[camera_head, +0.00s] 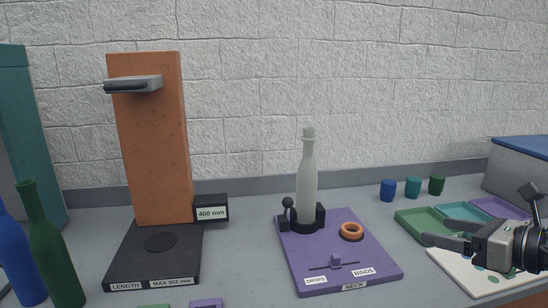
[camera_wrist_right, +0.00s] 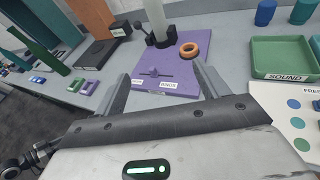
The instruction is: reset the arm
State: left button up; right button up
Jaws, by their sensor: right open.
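My right gripper (camera_head: 440,241) comes in from the right edge of the head view, over the green tray and white board, holding nothing. In the right wrist view its two fingers stand wide apart, with the gap (camera_wrist_right: 162,85) empty and the purple NECK board (camera_wrist_right: 180,75) beyond it. In the head view that purple board (camera_head: 375,267) carries a pale frosted bottle (camera_head: 307,180) standing upright in a dark holder. An orange ring (camera_head: 351,231) lies on the board beside it, and a small slider (camera_head: 336,261) sits between DROPS and BINDS. My left gripper is not in view.
At left stand a black LENGTH base (camera_head: 150,262) with an orange upright (camera_head: 150,150), and green (camera_head: 50,250) and blue (camera_head: 18,255) bottles. At right are a green tray (camera_head: 418,226), several small cups (camera_head: 413,187) and a white board (camera_head: 470,280). Grey tabletop shows between them.

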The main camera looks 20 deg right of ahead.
jog(key=w+a+r+m+t+y, duration=0.1)
jog(key=w+a+r+m+t, duration=0.2)
jog(key=a+m+t, duration=0.25)
jog(key=s+a+f+m+g+h, duration=0.1)
jog(key=s+f+m+g+h, duration=0.45)
jog(key=m, duration=0.85)
jog(key=a+f+m+g+h, duration=0.1)
jog(key=f+m+g+h, duration=0.1)
jog(key=f+m+h, duration=0.8)
jog(key=s+a+f+m+g+y, duration=0.75)
jog(key=s+a+f+y, duration=0.35)
jog(key=a, duration=0.5)
pick_arm(q)
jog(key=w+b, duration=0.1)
jog(key=b, duration=0.1)
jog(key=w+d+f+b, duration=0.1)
jog(key=b, duration=0.2)
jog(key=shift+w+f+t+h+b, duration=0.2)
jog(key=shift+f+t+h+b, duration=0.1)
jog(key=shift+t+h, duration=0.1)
pick_arm(e)
jog(key=w+a+f+t+y, duration=0.1)
jog(key=w+a+f+t, duration=0.1)
jog(key=f, duration=0.3)
jog(key=w+a+f+t+y, duration=0.1)
jog(key=w+a+f+t, duration=0.2)
jog(key=a+f+t, duration=0.1)
jog(key=shift+f, duration=0.75)
